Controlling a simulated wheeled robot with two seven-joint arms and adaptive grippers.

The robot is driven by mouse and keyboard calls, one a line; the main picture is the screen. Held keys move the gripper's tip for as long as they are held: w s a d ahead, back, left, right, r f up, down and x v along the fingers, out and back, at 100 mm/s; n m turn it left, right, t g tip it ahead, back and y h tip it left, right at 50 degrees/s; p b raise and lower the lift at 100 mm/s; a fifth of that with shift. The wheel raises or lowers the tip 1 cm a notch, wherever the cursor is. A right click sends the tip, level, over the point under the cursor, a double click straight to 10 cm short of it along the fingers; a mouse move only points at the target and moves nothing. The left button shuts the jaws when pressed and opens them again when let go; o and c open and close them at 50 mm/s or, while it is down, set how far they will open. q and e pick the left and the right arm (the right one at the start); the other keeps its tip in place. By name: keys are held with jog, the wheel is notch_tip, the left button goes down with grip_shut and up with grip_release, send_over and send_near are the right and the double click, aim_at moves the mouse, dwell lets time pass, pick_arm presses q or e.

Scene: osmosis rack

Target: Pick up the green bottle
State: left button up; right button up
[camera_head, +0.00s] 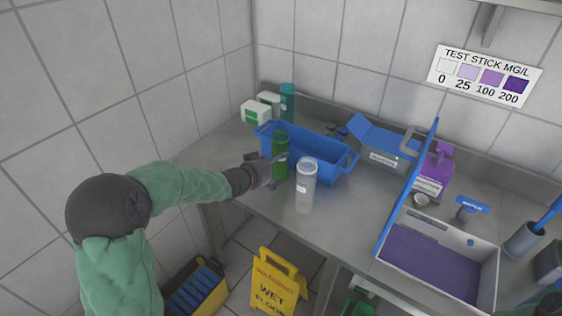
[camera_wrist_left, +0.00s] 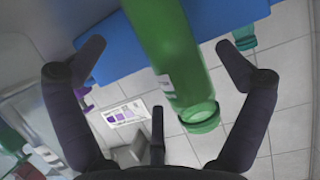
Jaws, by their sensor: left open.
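The green bottle (camera_head: 280,150) stands upright on the metal counter, in front of the blue basket (camera_head: 318,158). My left gripper (camera_head: 270,168) reaches in from the left at the bottle's lower part. In the left wrist view the green bottle (camera_wrist_left: 170,55) lies between the two spread fingers of my left gripper (camera_wrist_left: 162,58), with a visible gap on both sides. The jaws are open and hold nothing. In the head view the fingers partly overlap the bottle, and its base is hard to make out. My right gripper is not seen.
A clear, white-labelled container (camera_head: 306,185) stands close right of the bottle. A teal bottle (camera_head: 287,100) and white boxes (camera_head: 256,112) stand behind the basket. A blue-edged tray (camera_head: 440,262) with a purple base lies to the right. A yellow wet-floor sign (camera_head: 276,282) stands below the counter.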

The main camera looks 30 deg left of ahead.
aim_at(279, 162)
pick_arm(q)
jog(key=b+x, duration=0.1)
jog(key=x, duration=0.1)
jog(key=b+x, duration=0.1)
jog(key=x, duration=0.1)
jog(key=shift+w+r, duration=0.1)
jog(key=shift+r, duration=0.1)
jog(key=shift+w+d+f+b, duration=0.1)
jog(key=shift+w+b, duration=0.2)
jog(key=shift+w, duration=0.3)
jog(key=shift+c, duration=0.3)
jog(key=c, duration=1.1)
notch_tip(279, 162, up, 10)
jog(key=p, duration=0.6)
